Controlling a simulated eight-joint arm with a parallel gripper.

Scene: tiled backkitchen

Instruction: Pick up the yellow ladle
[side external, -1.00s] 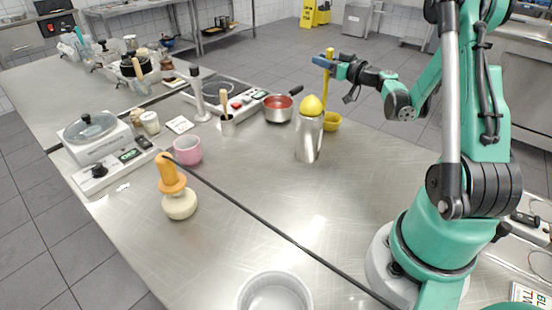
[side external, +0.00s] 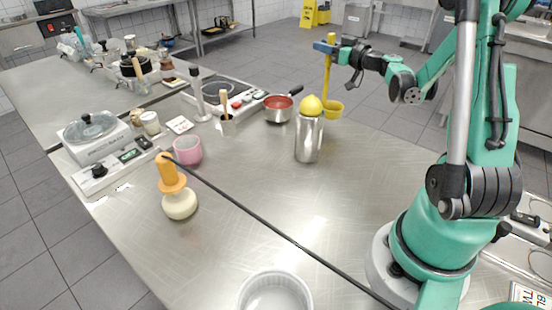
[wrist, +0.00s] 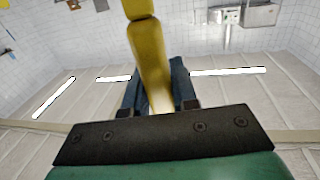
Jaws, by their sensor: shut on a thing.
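The yellow ladle (side external: 327,78) hangs upright from my gripper (side external: 326,46) in the side external view, held near the top of its handle. Its bowl (side external: 333,109) is at the bottom, in front of the far edge of the steel table; a small gap to the table cannot be judged. In the wrist view the yellow handle (wrist: 148,55) stands between my blue fingers (wrist: 158,88), which are shut on it. The ladle's bowl is out of the wrist view.
A metal canister with a yellow top (side external: 309,135) stands just in front of the ladle. A red pot (side external: 279,110) is to its left. A pink cup (side external: 187,150) and an orange-handled tool (side external: 177,190) stand further left.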

